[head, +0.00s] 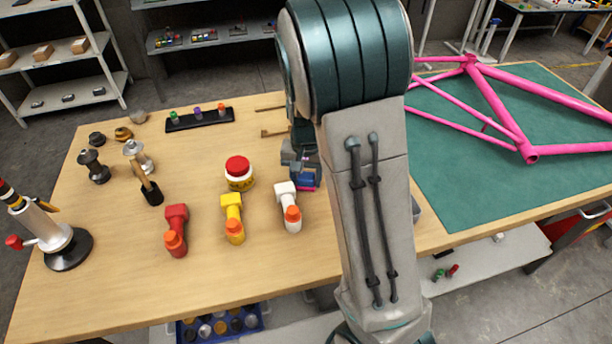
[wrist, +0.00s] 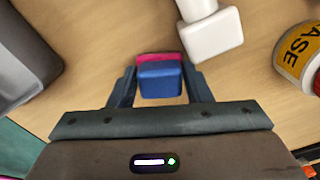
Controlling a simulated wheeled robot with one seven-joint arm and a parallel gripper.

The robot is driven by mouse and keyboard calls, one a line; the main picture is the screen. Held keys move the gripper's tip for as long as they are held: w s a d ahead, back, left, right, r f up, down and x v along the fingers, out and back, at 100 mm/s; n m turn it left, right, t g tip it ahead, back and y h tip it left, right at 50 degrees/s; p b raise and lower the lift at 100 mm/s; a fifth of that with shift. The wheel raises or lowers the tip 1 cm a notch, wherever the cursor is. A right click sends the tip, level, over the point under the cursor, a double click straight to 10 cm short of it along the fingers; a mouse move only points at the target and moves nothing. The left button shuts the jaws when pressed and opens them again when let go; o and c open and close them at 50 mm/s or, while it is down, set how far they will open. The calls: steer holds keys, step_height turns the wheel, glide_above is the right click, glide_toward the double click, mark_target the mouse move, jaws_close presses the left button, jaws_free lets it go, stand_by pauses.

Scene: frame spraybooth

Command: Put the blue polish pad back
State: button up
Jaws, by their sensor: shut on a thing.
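The blue polish pad (wrist: 160,84) is a small blue block with a pinkish-red layer along its far edge. It sits between the two fingers of my gripper (wrist: 160,78), which is shut on it. In the head view the pad (head: 306,180) shows low over the wooden table, left of my arm. My gripper (head: 303,160) is partly hidden there by my own arm. I cannot tell whether the pad touches the table.
A white spray bottle (head: 288,205) stands close by the pad, with yellow (head: 232,215) and red (head: 175,228) ones further left. A red-lidded tub (head: 239,174) and a black rack (head: 200,121) stand behind. A grey bin (wrist: 18,65) is near my gripper.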

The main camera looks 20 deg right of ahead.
mark_target(307, 177)
steer(key=o, duration=0.9)
steer(key=shift+c, duration=0.2)
step_height(307, 177, up, 12)
steer(key=s+r+n+t, duration=0.2)
steer(key=s+n+t, duration=0.1)
steer(key=s, duration=1.5)
steer(key=shift+s+r+n, duration=0.2)
steer(key=shift+n, duration=0.6)
